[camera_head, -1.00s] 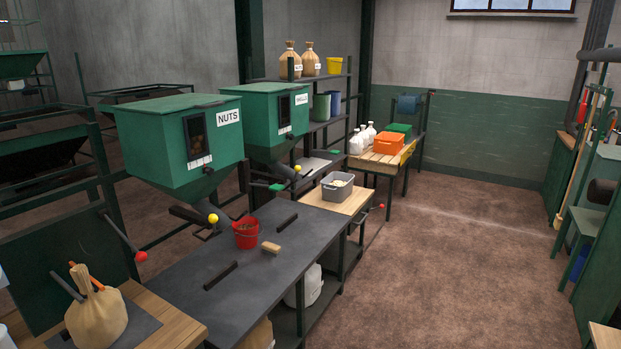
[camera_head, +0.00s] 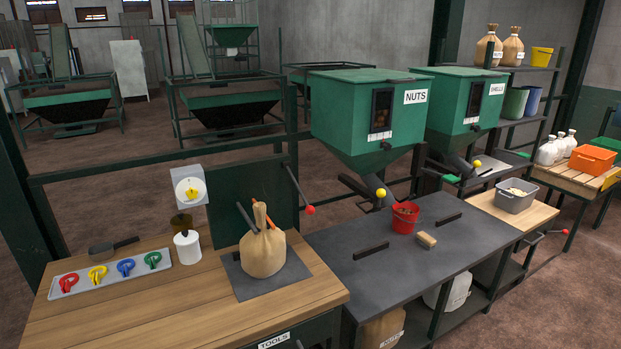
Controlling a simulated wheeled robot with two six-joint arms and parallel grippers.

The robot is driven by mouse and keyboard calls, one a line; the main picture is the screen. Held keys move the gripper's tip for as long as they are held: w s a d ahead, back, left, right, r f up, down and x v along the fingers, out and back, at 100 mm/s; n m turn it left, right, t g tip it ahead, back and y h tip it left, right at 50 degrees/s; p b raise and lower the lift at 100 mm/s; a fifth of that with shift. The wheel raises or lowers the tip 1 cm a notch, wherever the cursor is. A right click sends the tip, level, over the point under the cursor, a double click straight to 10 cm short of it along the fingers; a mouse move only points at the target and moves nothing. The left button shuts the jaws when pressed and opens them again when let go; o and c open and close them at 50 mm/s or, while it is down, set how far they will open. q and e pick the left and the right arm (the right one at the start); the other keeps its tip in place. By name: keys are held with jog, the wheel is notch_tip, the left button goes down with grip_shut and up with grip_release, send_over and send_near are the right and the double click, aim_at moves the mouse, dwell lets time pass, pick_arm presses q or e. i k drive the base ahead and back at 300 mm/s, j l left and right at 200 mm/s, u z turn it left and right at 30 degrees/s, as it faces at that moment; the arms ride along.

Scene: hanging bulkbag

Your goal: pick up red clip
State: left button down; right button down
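The red clip (camera_head: 69,282) lies at the left end of a light grey tray (camera_head: 113,289) on the wooden tools bench. Yellow, blue and green clips lie to its right in the same tray. Neither of my grippers shows in the head view, so their state and place are hidden.
A dark table with a red bucket (camera_head: 405,217) adjoins on the right. The bench front is bare.

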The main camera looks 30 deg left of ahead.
aim_at(66, 286)
jog(key=u, duration=2.5)
jog(key=i+j+u, duration=0.2)
jog(key=u, duration=0.15)
jog(key=i+j+u, duration=1.05)
jog(key=i, duration=0.15)
jog(key=i+u, duration=0.35)
jog(key=i+l+z, duration=0.15)
jog(key=i+z, duration=0.9)
jog(key=z, duration=0.15)
jog(key=i+j+z, duration=0.2)
jog(key=z, duration=0.2)
jog(key=i+z, duration=0.25)
jog(key=z, duration=0.2)
jog(key=i+z, duration=0.25)
jog(key=z, duration=0.25)
jog(key=i+j+z, duration=0.15)
jog(key=z, duration=0.3)
jog(key=i+j+z, duration=0.2)
jog(key=z, duration=0.25)
jog(key=i+j, duration=0.05)
jog(key=i, duration=0.05)
